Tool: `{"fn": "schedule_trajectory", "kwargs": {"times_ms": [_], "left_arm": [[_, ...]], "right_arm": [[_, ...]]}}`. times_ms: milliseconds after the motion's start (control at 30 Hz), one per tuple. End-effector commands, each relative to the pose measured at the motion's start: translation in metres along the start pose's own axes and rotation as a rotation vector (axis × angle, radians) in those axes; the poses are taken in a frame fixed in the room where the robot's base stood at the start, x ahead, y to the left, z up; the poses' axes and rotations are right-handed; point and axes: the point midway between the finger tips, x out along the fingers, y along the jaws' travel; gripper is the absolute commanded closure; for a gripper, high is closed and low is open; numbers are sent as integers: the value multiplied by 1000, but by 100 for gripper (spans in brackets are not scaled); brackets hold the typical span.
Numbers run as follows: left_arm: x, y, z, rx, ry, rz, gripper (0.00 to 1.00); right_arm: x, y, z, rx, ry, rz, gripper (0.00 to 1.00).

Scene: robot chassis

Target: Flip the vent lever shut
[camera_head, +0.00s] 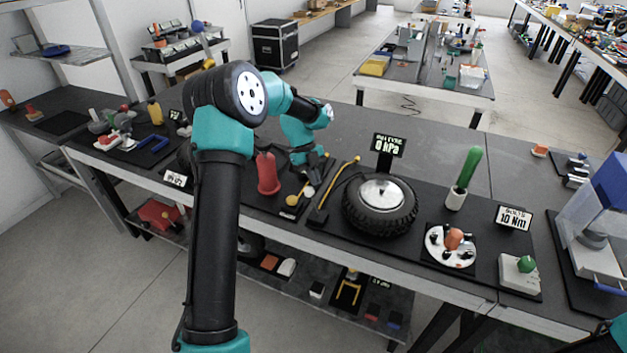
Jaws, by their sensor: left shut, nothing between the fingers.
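My left arm comes up from the lower left and bends over the bench. Its gripper (313,178) points down and is shut and empty, between a red upright thing (268,175) and a yellow hose (337,190). A small yellow round part (292,200) lies on a dark pad just below and left of the fingertips. I cannot tell for sure which part is the vent lever; it may be small or hidden by the gripper. A black tyre with a silver hub (381,194) lies flat to the right. My right gripper is out of view.
A display (389,145) reading 0 kPa stands behind the tyre. Right of it are a green-handled tool (467,173) in a white holder, a round white plate (450,246) and a 10 Nm sign (512,216). Bare bench top lies behind the gripper.

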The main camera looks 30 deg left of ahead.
Motion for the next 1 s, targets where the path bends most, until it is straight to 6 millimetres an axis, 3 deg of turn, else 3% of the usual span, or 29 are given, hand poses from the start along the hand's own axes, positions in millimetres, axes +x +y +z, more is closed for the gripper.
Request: {"fn": "schedule_trajectory", "kwargs": {"times_ms": [633, 967, 1000], "left_arm": [[-8, -3, -4, -1, -2, -1, 100], [-22, -33, -11, -8, -3, -7, 100], [-33, -31, -10, -11, -5, -11, 100]], "right_arm": [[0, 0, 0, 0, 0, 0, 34], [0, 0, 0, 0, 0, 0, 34], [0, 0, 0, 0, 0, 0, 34]]}}
